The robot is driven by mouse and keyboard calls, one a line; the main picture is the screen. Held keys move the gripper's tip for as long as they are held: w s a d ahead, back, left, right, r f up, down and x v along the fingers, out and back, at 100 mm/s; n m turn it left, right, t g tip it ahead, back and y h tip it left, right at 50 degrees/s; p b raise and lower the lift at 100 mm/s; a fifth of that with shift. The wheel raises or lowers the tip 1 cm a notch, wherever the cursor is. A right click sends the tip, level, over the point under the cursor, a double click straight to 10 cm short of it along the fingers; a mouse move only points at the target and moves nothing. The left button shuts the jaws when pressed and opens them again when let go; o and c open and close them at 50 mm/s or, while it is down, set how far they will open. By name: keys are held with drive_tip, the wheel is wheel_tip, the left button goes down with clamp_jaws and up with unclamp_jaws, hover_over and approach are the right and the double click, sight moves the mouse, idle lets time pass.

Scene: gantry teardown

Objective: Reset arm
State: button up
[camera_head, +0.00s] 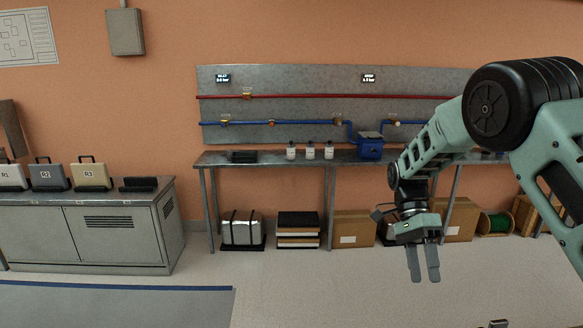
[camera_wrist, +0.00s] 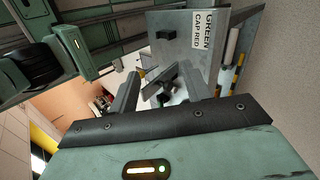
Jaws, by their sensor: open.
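My gripper (camera_head: 424,278) hangs from my raised arm at the right of the head view, fingers pointing down, over open floor in front of the back bench. In the wrist view my gripper (camera_wrist: 170,95) shows two dark fingers apart with nothing held between them. The fingers touch nothing that I can see.
A metal bench (camera_head: 270,159) along the wall holds white bottles (camera_head: 310,151) and a blue device (camera_head: 370,147). Boxes (camera_head: 354,229) stand beneath it. A grey cabinet (camera_head: 90,236) at left carries labelled cases (camera_head: 91,175). The middle floor (camera_head: 300,285) is clear.

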drive_tip(key=s+a+r+n+t, duration=0.3)
drive_tip(key=s+a+r+n, duration=0.1)
drive_tip(key=s+a+n, duration=0.35)
drive_tip(key=s+a+r+n+t, duration=0.1)
drive_tip(key=s+a+n+t, duration=0.2)
drive_tip(key=s+n, duration=0.5)
drive_tip(key=s+a+r+n+t, duration=0.1)
drive_tip(key=s+a+n+t, duration=0.1)
drive_tip(key=s+n, duration=0.6)
drive_tip(key=s+a, duration=0.1)
drive_tip(key=s, duration=0.2)
drive_tip(key=shift+t+y, duration=0.4)
drive_tip(key=shift+r+n, duration=0.1)
drive_tip(key=shift+n, duration=0.15)
drive_tip(key=shift+c, duration=1.3)
drive_tip(key=shift+d, duration=0.1)
